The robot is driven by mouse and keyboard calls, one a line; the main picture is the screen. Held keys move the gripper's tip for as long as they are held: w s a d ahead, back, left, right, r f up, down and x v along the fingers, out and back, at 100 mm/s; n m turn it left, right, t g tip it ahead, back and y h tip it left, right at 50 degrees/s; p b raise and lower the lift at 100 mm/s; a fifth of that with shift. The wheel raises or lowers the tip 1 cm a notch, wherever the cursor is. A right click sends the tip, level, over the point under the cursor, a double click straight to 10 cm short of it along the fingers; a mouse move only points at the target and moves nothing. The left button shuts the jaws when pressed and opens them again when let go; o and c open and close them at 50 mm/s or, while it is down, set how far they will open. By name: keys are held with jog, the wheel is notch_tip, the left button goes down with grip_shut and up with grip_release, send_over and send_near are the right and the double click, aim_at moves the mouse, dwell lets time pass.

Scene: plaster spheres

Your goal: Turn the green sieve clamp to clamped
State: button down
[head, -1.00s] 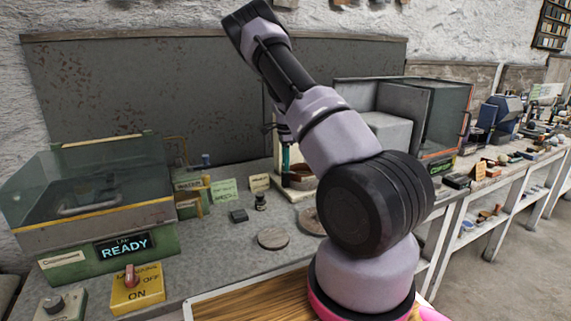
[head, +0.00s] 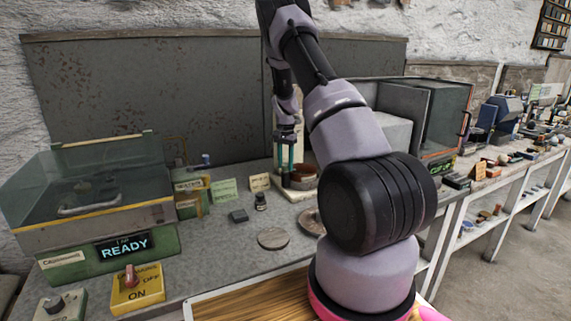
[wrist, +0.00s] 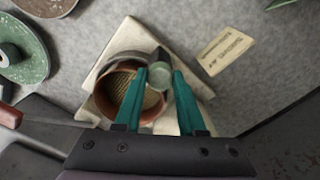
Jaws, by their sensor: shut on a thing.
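The green sieve clamp (wrist: 160,77) is a pale green round knob with a dark lever end, beside a copper-rimmed sieve (wrist: 107,97) with a tan mesh. The sieve sits on a pale square base (wrist: 122,38). My gripper (wrist: 160,73) has its teal fingers on either side of the clamp and is shut on it. In the head view my gripper (head: 286,160) points down at the sieve (head: 303,178). The clamp cannot be made out there, behind the fingers.
A cream label (wrist: 226,50) lies right of the base. A green ring-shaped part (wrist: 22,50) lies to the left. In the head view, a glass-lidded machine (head: 100,200) stands at left, a grey cabinet (head: 405,110) behind right. Round discs (head: 273,238) lie in front.

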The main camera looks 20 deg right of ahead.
aim_at(285, 165)
jog(key=shift+n, duration=0.8)
jog(key=c, duration=0.5)
grip_release()
jog(key=shift+r, duration=0.1)
notch_tip(285, 165, up, 11)
